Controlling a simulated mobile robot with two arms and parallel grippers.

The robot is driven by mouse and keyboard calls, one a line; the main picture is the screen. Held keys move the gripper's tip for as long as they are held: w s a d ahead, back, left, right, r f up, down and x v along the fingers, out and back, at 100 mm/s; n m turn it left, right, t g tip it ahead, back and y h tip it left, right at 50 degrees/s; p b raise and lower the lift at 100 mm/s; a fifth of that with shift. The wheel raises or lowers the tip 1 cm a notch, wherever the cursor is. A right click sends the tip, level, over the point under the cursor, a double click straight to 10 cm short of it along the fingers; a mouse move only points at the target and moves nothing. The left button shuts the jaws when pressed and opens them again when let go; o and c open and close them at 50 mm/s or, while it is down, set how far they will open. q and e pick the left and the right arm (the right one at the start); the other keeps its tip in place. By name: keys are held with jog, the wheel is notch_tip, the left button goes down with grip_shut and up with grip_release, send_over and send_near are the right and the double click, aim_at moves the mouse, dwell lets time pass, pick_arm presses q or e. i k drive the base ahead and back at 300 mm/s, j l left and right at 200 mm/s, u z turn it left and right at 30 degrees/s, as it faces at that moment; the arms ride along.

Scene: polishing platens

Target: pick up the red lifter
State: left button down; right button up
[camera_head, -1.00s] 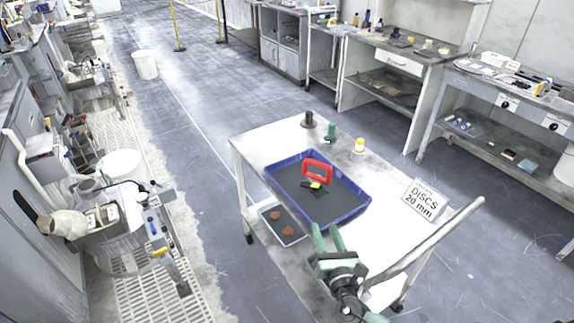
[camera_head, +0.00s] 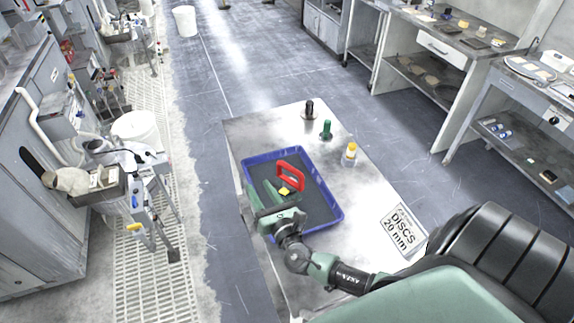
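The red lifter (camera_head: 291,173) is a red upright frame-shaped handle in the blue-rimmed tray (camera_head: 327,190) on the cart. My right gripper (camera_head: 259,188) reaches over the tray's left part, its two green fingers apart with nothing visible between them. It is to the left of and nearer than the red lifter, and appears clear of it. A small yellow piece (camera_head: 285,191) shows just below the lifter, near the fingers. My gripper body hides the tray's near left corner. My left gripper is not in view.
A black item (camera_head: 308,111), a green item (camera_head: 326,130) and a yellow-and-white bottle (camera_head: 349,155) stand behind the tray on the cart top (camera_head: 255,128). My own arm fills the lower right.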

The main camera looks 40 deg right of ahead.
aim_at(291, 184)
jog(key=l+u, duration=0.2)
jog(key=l, duration=0.15)
jog(key=k+l+u, duration=0.15)
jog(key=l, duration=0.15)
jog(key=k+l+u, duration=0.2)
jog(key=l, duration=0.15)
jog(key=l+u, duration=0.2)
jog(key=k+l, duration=0.1)
jog(key=l, duration=0.15)
jog(key=k+l, duration=0.1)
jog(key=l, duration=0.15)
